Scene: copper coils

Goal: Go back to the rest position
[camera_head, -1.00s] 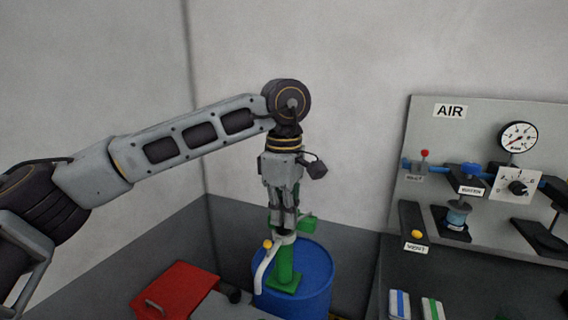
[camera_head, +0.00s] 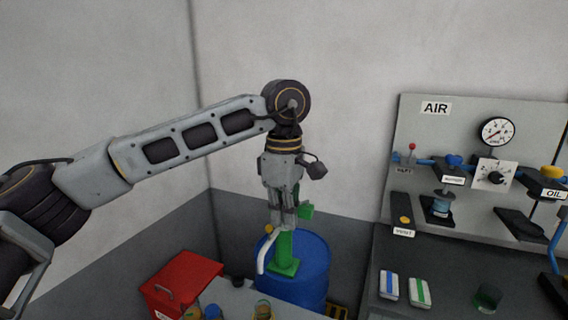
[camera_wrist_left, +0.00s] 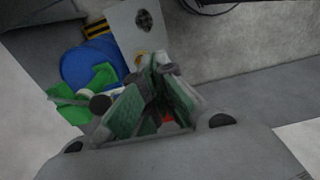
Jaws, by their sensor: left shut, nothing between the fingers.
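My left arm reaches in from the left in the head view. Its gripper (camera_head: 282,216) points down and is shut with nothing held. It hangs in front of a green stand (camera_head: 284,252) with a white lever, which is on top of a blue drum (camera_head: 312,277). The left wrist view shows the gripper's fingers (camera_wrist_left: 155,98) close up, with the blue drum (camera_wrist_left: 82,68) and green parts (camera_wrist_left: 100,78) beyond to the left. I cannot tell whether the fingers touch the lever. My right gripper is in neither view.
A red box (camera_head: 182,276) stands left of the drum. A grey table (camera_head: 240,298) with small jars is at the bottom. At right, an AIR panel (camera_head: 425,125) carries a gauge (camera_head: 496,131) and valves above a dark bench (camera_head: 450,285). The wall space above the arm is clear.

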